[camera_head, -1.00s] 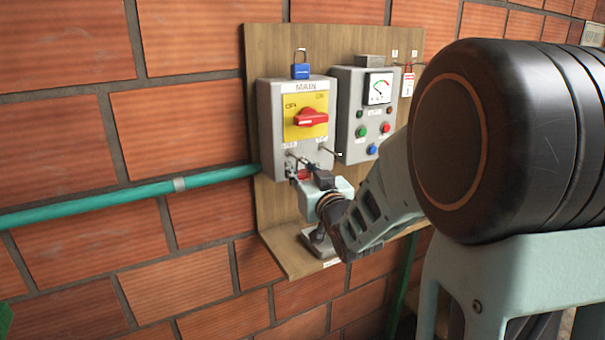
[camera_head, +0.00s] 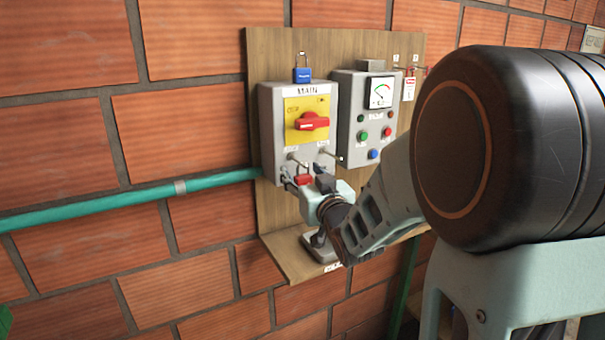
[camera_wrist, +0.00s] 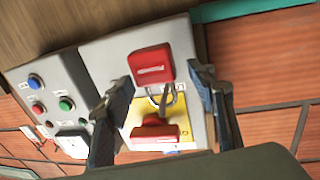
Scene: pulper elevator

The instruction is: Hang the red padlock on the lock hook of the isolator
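The isolator (camera_head: 270,130) is a grey box marked MAIN with a red rotary handle (camera_head: 312,121) on a yellow plate. Prongs stick out low on its front, the left one being a lock hook (camera_head: 298,160). The red padlock (camera_head: 304,180) is just below that hook. In the wrist view the padlock (camera_wrist: 151,65) lies between my fingertips, with gaps on both sides, its shackle (camera_wrist: 160,98) toward the handle. The shackle overlaps a grey rod there; I cannot tell for sure whether it encircles the hook. My gripper (camera_wrist: 160,78) is open around the padlock.
A control box (camera_head: 362,130) with a gauge and buttons is close on the right. A wooden ledge (camera_head: 310,262) juts out below, and a green pipe (camera_head: 120,193) enters from the left.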

